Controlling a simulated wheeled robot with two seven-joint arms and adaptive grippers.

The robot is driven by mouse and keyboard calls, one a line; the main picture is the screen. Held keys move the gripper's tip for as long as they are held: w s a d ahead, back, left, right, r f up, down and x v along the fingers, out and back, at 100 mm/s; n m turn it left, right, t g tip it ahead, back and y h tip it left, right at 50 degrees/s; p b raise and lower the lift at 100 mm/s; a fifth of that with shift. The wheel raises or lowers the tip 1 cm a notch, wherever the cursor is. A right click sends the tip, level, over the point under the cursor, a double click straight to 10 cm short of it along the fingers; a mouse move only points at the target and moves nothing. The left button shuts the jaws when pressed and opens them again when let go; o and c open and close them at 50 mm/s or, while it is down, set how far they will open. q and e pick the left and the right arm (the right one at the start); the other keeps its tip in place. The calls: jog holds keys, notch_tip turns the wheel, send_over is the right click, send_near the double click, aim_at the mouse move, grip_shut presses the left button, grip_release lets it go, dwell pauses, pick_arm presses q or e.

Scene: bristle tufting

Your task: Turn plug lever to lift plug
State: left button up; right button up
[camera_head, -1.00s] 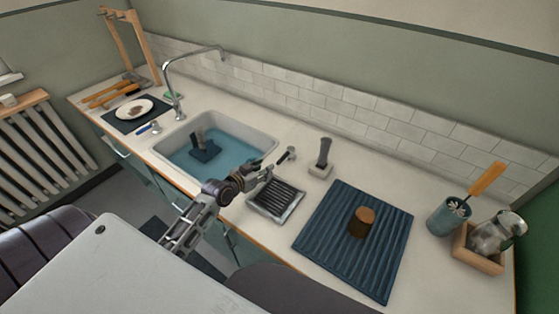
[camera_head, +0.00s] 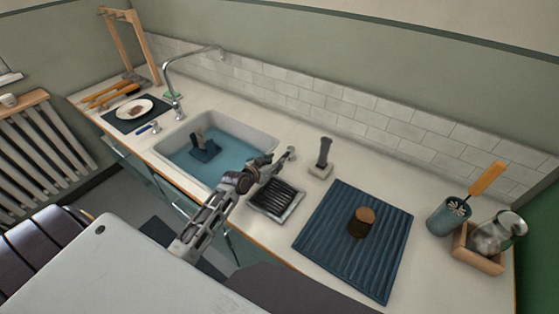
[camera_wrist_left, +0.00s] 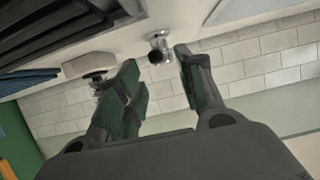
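The plug lever, a small metal knob with a dark end (camera_head: 291,152), stands on the counter by the right rim of the sink (camera_head: 262,122). In the left wrist view the lever (camera_wrist_left: 159,46) shows just beyond the gap between my left fingertips. My left gripper (camera_head: 270,165) is close to the lever on its near left side. In the wrist view the gripper (camera_wrist_left: 155,62) is open and empty, with its two fingers apart. The sink holds bluish water. I cannot make out the plug under it. My right gripper is not in view.
A blue block with an upright part (camera_head: 204,150) sits in the sink. A dark ribbed tray (camera_head: 275,200) lies below my left gripper. A ribbed blue mat (camera_head: 335,225) lies further right.

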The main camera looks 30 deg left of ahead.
aim_at(285, 156)
pick_arm(q)
jog(key=shift+x, duration=2.1)
grip_shut()
